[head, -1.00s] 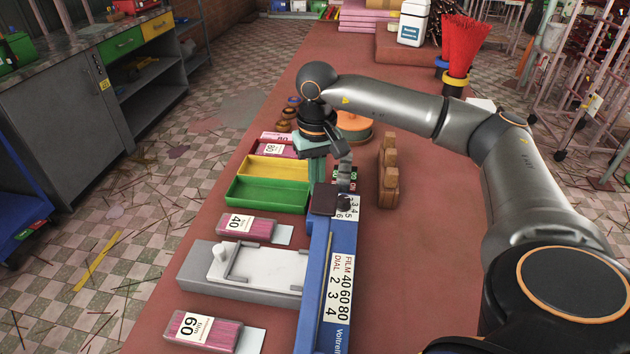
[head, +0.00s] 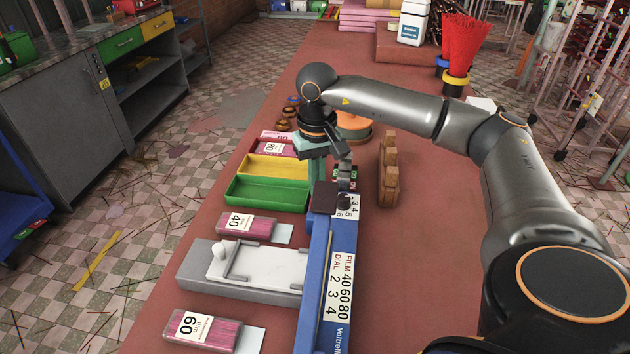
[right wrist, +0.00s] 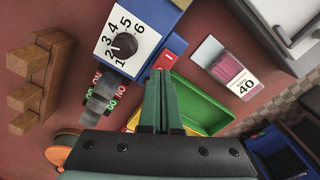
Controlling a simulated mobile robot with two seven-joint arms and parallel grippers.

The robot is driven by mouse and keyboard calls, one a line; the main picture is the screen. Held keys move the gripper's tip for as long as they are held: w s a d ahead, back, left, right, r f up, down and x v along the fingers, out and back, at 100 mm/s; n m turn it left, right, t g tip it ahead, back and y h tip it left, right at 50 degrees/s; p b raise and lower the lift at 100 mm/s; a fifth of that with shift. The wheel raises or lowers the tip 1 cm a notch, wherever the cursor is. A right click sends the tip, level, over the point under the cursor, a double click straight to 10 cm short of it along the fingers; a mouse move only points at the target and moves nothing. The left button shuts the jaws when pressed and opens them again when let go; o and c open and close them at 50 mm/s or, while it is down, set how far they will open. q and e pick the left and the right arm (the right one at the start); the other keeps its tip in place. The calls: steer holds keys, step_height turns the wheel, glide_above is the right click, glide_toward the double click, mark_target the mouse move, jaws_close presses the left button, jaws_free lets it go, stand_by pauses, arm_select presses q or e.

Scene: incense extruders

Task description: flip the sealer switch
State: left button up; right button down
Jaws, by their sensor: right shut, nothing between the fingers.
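The blue sealer (head: 345,255) lies along the bench, with a white film-dial chart on top. Its black dial (right wrist: 125,45) sits on a white plate with numbers in the right wrist view. A red switch (right wrist: 165,61) marked with a white stroke shows beside the blue housing, just past my fingertips. My right gripper (right wrist: 162,78) is shut and empty, its green fingers together and pointing at the switch. I cannot tell whether they touch it. In the head view my right gripper (head: 317,178) points down at the sealer's far end. My left gripper is out of view.
Green (head: 262,195) and yellow (head: 275,168) trays stand left of the gripper. A wooden block rack (head: 389,172) stands to the right. Pink packs, including a 40 pack (head: 247,226), lie left of the sealer.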

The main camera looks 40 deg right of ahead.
steer(key=shift+f+b, duration=0.55)
steer(key=shift+f, duration=0.25)
steer(key=shift+s, duration=0.1)
steer(key=shift+r+p, duration=2.9)
steer(key=shift+r, duration=0.7)
steer(key=shift+f, duration=0.1)
